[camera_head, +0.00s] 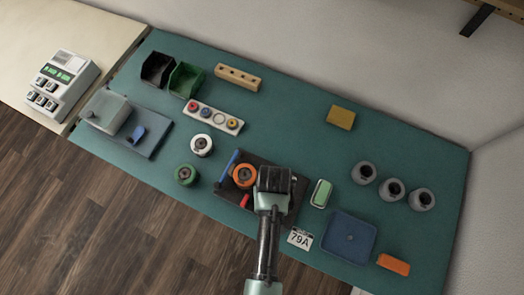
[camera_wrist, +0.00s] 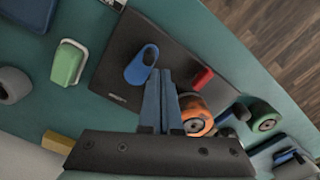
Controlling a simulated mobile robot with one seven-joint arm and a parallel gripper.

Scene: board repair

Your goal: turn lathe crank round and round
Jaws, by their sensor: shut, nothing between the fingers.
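My gripper (camera_head: 273,180) is over the right part of a dark plate (camera_head: 291,212), shut and empty. In the wrist view its two fingers (camera_wrist: 162,74) lie together above the dark plate (camera_wrist: 119,83). A blue oval piece with a hole (camera_wrist: 138,72) is just left of the fingertips; contact cannot be told. A red piece (camera_wrist: 203,78) and an orange round part (camera_wrist: 197,115) are to their right. On the left, a pale grey block (camera_head: 108,112) sits on a blue-grey plate with a blue piece (camera_head: 137,132). No part is clearly recognisable as the lathe crank.
A green-and-white block (camera_head: 321,193), a blue tray (camera_head: 335,250) and several grey cups (camera_head: 392,190) are to the right. White (camera_head: 201,145) and green (camera_head: 186,175) spools are left. Bins (camera_head: 186,80) stand at the back. The back right of the green tabletop has free room.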

